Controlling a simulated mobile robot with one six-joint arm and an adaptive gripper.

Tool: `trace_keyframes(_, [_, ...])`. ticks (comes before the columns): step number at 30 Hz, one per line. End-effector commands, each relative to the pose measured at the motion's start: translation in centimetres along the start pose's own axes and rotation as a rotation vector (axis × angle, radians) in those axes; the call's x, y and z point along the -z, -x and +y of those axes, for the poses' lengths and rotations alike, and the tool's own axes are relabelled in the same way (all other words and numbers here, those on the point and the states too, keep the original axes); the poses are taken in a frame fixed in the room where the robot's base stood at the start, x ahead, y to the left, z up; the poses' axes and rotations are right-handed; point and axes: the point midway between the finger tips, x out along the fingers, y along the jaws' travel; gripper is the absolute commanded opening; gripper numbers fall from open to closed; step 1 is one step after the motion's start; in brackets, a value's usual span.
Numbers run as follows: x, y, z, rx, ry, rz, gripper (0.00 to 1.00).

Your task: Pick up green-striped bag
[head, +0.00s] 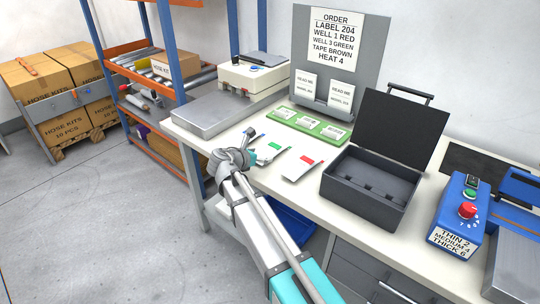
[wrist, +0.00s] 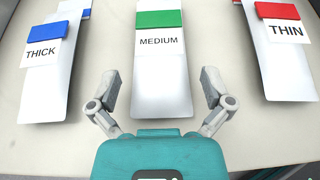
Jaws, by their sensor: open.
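The green-striped bag (wrist: 161,80) is a flat white bag with a green band and a MEDIUM label, lying on the pale bench. It also shows in the head view (head: 268,152). My gripper (wrist: 159,80) is open, with one finger on each side of the near part of this bag in the wrist view. The fingers look empty, and I cannot tell their height above the bag. In the wrist view, a blue-striped bag (wrist: 47,85) labelled THICK lies left and a red-striped bag (wrist: 285,70) labelled THIN lies right.
An open black case (head: 370,188) stands right of the bags. A green tray with labels (head: 308,125) lies behind them, before a grey order board (head: 342,85). A metal-topped machine (head: 215,105) is at left and a blue control box (head: 460,215) at right.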

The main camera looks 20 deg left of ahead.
Motion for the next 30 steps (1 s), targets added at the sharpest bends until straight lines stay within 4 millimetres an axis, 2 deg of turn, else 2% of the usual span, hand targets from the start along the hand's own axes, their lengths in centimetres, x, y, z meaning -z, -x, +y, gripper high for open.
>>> trace_keyframes(1, [0.18, -0.67, 0.07, 0.001, -0.001, 0.0, 1.0])
trace_keyframes(5, [0.09, -1.3, 0.06, -0.001, 0.0, 0.0, 1.0])
trace_keyframes(22, [-0.02, -1.4, -0.04, 0.0, 0.0, 0.0, 1.0])
trace_keyframes(30, [-0.03, -1.43, -0.06, 0.001, 0.0, 0.0, 0.5])
